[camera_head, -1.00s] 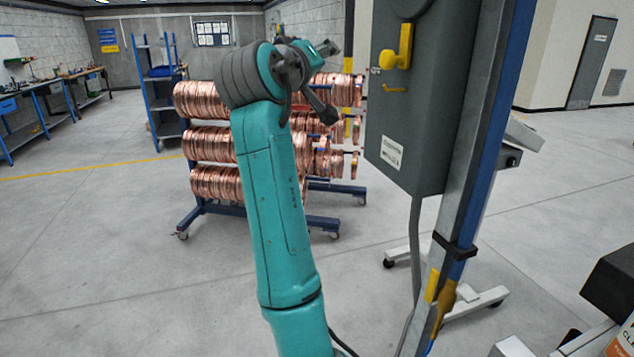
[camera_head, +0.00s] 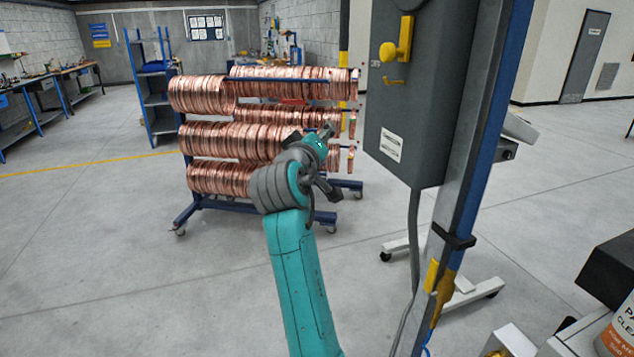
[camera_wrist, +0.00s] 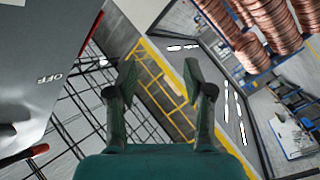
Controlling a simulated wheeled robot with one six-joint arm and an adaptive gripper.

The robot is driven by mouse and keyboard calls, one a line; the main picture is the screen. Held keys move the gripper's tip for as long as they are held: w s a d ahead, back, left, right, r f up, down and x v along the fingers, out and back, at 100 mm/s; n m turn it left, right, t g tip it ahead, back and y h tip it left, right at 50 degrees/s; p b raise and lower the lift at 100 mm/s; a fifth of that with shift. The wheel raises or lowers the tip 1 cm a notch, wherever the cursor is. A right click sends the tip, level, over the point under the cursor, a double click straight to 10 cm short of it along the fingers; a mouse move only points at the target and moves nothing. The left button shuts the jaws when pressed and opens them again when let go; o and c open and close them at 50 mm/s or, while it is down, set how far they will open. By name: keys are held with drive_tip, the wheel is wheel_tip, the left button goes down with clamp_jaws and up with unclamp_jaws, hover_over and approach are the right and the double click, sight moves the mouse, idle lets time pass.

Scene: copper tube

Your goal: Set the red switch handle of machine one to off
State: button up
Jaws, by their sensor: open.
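In the wrist view, a grey cabinet face (camera_wrist: 45,75) with the word OFF fills the left side. A red-tipped dark handle (camera_wrist: 38,150) sticks out at the lower left edge, mostly cut off by the frame. Another sliver of red (camera_wrist: 97,18) shows on the cabinet's edge at the top. My gripper (camera_wrist: 160,78) is open and empty, with its fingers to the right of the cabinet face and apart from the handle. In the head view, my arm's end (camera_head: 318,143) is in front of the coil rack. No red handle is clear there.
A grey box with a yellow handle (camera_head: 398,45) hangs on a blue-edged post (camera_head: 470,150) to the right of my arm. A rack of copper coils (camera_head: 215,138) stands behind. A black object (camera_head: 608,275) is at the lower right. The floor at left is clear.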

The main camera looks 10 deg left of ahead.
wheel_tip(320, 180, down, 10)
drive_tip(key=s+y, duration=0.1)
drive_tip(key=shift+s+d+r+n, duration=0.15)
drive_tip(key=shift+s+d+n, duration=0.05)
drive_tip(key=shift+d+n, duration=0.25)
